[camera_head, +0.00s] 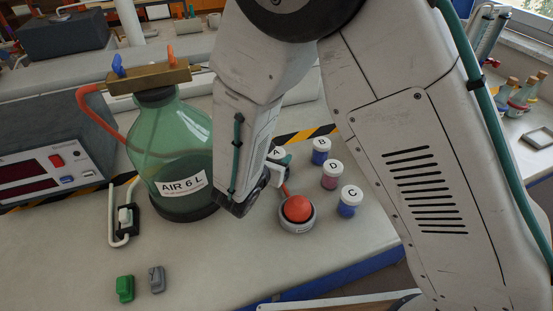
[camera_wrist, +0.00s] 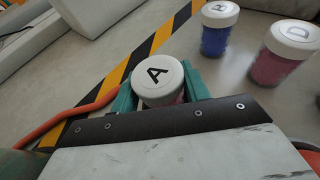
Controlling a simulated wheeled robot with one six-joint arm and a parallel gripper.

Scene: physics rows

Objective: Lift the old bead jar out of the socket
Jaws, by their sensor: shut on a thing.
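A jar with a white lid marked A (camera_wrist: 157,76) stands between the teal fingers of my gripper (camera_wrist: 160,90) in the wrist view. The fingers are shut on it, one on each side; a little pink shows below the lid. In the head view only part of the lid of jar A (camera_head: 277,153) shows beside my gripper (camera_head: 268,172). The jar's lower part and any socket under it are hidden, so I cannot tell whether it is seated or raised.
Jars B (camera_head: 321,152), D (camera_head: 332,176) and C (camera_head: 349,203) stand close to the right. A red dome on a grey base (camera_head: 297,212) is in front. A large green bottle (camera_head: 172,150) with an orange hose (camera_wrist: 85,110) stands left.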

